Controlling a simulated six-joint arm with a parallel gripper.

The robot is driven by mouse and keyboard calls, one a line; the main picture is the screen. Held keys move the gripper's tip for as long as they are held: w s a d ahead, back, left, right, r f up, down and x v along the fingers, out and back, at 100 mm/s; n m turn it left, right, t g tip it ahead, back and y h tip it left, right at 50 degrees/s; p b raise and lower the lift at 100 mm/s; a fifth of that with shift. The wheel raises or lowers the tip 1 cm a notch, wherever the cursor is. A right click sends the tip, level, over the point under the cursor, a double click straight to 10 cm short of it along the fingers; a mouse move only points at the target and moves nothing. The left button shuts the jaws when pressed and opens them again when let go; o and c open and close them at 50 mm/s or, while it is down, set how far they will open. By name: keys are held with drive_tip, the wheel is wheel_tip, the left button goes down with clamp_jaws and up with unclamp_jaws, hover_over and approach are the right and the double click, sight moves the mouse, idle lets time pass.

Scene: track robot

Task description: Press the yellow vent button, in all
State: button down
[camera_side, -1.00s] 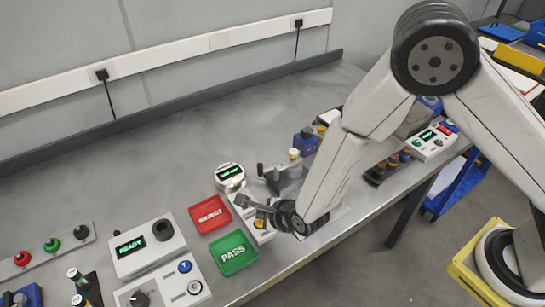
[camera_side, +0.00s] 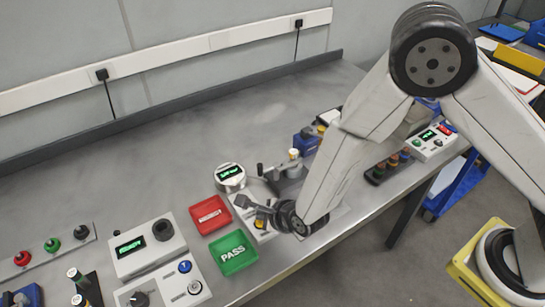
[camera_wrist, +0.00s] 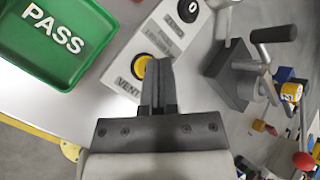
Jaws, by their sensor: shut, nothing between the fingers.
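The yellow vent button (camera_wrist: 141,67) is a round cap in a dark ring on a white panel, beside the printed word VENT. It also shows small in the side view (camera_side: 261,223), partly hidden by my gripper. My gripper (camera_wrist: 158,66) is shut and empty. In the wrist view its fingertips overlap the right side of the button. I cannot tell whether they touch it or hover above it. The white panel (camera_wrist: 165,32) carries a second, dark round control (camera_wrist: 188,11) above, labelled ZERO.
A green PASS tray (camera_side: 233,253) and a red tray (camera_side: 210,215) lie left of the panel. A round gauge (camera_side: 230,176) stands behind it. A grey lever fixture (camera_wrist: 232,80) stands close on the right in the wrist view.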

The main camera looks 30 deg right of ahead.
drive_tip(key=shift+f, duration=0.65)
idle(0.9)
drive_tip(key=shift+r, duration=0.1)
idle(0.3)
drive_tip(key=shift+r, duration=0.65)
drive_tip(key=shift+r, duration=0.1)
drive_tip(key=shift+r, duration=2.45)
